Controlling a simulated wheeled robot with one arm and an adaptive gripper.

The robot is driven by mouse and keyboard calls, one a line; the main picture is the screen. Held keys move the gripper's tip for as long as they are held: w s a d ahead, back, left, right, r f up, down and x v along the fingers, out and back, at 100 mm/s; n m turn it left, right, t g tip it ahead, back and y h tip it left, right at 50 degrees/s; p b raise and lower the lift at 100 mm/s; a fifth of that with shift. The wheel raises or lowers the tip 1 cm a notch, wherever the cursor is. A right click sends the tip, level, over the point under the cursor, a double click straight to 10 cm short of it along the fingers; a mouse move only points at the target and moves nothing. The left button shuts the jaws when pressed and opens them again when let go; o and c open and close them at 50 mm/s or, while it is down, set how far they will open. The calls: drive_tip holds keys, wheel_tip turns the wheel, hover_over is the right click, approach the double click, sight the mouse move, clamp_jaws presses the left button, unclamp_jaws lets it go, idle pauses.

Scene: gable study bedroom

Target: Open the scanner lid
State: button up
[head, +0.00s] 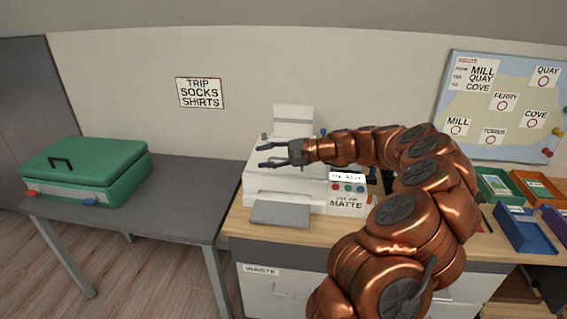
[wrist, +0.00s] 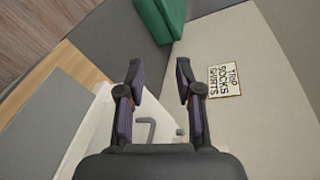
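The white printer-scanner (head: 262,183) stands on the wooden cabinet top, with a grey tray out in front and an upright panel at its back. Its top looks flat and the lid appears closed, though my arm hides part of it. My gripper (head: 268,156) is over the left part of the scanner, pointing left, open and empty. In the wrist view my gripper (wrist: 158,85) has its two fingers apart with nothing between them. A grey bent handle (wrist: 146,128) on the white scanner (wrist: 105,125) shows below the fingers, apart from them as far as I can tell.
A green case (head: 90,172) lies on the grey table (head: 185,190) at left. Coloured trays (head: 520,228) stand at the right of the wooden top (head: 240,222). A sign (head: 200,93) and a map board (head: 500,100) hang on the wall. The grey table's right half is clear.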

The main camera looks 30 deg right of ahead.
sight(286, 159)
drive_tip(key=d+f+m+t+h, duration=0.1)
drive_tip(key=d+f, duration=0.1)
drive_tip(key=d, duration=0.2)
drive_tip(key=d+f+m+t+h, duration=0.1)
drive_tip(key=d+f+m, duration=0.1)
drive_tip(key=d, duration=0.2)
drive_tip(key=d+f+m+t, duration=0.1)
drive_tip(key=d, duration=0.3)
drive_tip(key=shift+s+d+f+h, duration=0.1)
drive_tip(key=shift+d+f+h, duration=0.25)
drive_tip(key=shift+f+h, duration=0.05)
drive_tip(key=shift+d+f+m, duration=0.15)
drive_tip(key=shift+m, duration=0.15)
drive_tip(key=shift+p+x, duration=0.45)
drive_tip(key=shift+x, duration=3.4)
drive_tip(key=shift+d, duration=0.1)
drive_tip(key=shift+c, duration=0.3)
clamp_jaws()
